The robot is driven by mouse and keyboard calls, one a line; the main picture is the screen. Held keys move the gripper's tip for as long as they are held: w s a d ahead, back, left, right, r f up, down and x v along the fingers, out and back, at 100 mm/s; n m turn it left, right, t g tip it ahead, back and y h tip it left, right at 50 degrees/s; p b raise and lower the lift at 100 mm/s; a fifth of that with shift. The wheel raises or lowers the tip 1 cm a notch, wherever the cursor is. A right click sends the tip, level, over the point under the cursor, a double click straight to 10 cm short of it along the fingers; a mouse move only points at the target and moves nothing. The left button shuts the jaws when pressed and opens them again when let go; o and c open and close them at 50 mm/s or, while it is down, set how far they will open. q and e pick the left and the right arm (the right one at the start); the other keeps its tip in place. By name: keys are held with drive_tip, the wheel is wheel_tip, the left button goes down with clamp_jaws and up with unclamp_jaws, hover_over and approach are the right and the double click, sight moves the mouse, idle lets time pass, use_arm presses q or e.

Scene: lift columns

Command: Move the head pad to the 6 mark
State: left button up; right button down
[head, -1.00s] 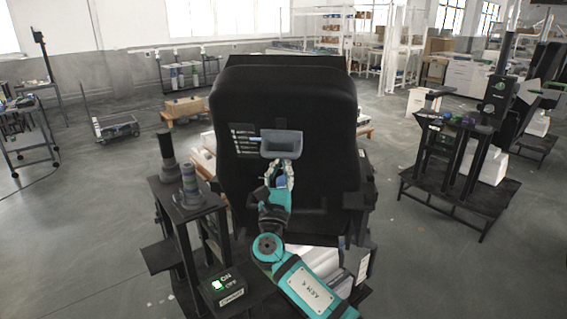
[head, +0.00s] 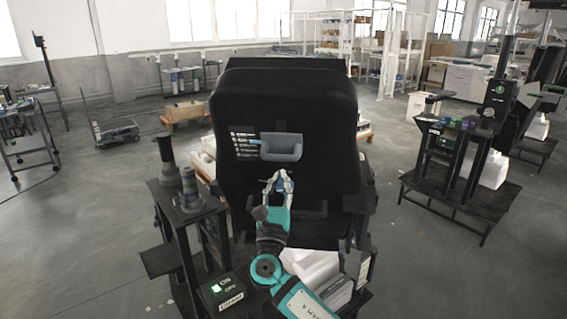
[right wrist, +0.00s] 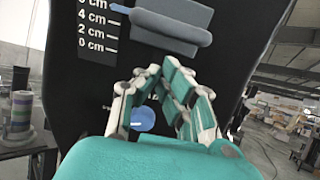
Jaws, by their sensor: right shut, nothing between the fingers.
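The head pad (head: 281,147) is a grey-blue padded block on the front of a tall black seat back (head: 330,120). It also shows at the top of the right wrist view (right wrist: 172,24). A printed cm scale (right wrist: 92,30) runs left of it; 0, 2 and 4 cm are legible and the label above is cut off. A small blue pointer (right wrist: 119,8) lies near that cut-off label. My right gripper (head: 278,176) is shut and empty, below the pad and apart from it. A blue round knob (right wrist: 142,118) shows behind its fingers. My left gripper is out of view.
A black stand (head: 190,208) with stacked cylinders is left of the seat. A box with a lit green ON switch (head: 218,288) sits at the lower left. White boxes (head: 312,265) lie below the seat. Another black column rig (head: 465,150) stands at right. Open floor lies at left.

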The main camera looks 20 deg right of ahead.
drive_tip(key=v, duration=0.5)
drive_tip(key=shift+s+a+f, duration=0.1)
drive_tip(key=shift+s, duration=0.05)
idle(0.8)
